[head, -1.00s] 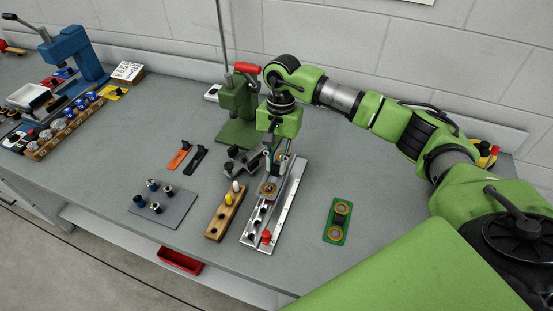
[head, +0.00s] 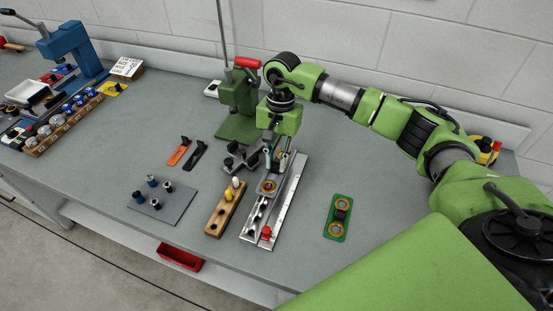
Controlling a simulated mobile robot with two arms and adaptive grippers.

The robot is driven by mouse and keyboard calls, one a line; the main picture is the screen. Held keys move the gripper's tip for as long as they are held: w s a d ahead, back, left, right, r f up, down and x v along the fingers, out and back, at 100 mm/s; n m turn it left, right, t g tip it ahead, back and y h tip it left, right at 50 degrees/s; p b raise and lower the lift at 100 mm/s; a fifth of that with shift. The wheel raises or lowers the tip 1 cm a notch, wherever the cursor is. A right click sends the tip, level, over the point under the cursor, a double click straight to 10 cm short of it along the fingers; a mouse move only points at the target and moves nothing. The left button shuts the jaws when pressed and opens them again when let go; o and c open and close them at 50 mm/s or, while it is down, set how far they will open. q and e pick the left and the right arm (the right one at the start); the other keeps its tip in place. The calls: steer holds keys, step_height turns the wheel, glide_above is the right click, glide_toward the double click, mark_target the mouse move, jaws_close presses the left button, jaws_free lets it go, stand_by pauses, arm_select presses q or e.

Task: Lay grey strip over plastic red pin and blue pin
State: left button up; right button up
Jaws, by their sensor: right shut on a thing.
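My right gripper (head: 275,158) points down over the back half of a metal rail fixture (head: 289,196). It is shut on a grey strip with a copper-coloured ring at each end; the near ring (head: 267,187) shows just in front of the fingers. I cannot tell whether the strip touches the fixture. A red pin (head: 266,232) stands at the fixture's near end, in front of the strip and uncovered. I cannot make out a blue pin under the strip; dark blue pins (head: 152,181) stand on a grey plate (head: 170,210) at left. My left gripper is not in view.
A wooden block (head: 217,222) with yellow and white pins stands just left of the fixture. A green strip (head: 331,227) with two rings lies to the right. A green press (head: 238,112) stands behind. Orange (head: 179,152) and black clips lie left.

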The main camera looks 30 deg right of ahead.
steer(key=shift+f+b, duration=1.6)
steer(key=shift+f, duration=0.15)
steer(key=o, duration=1)
steer(key=shift+r, duration=0.1)
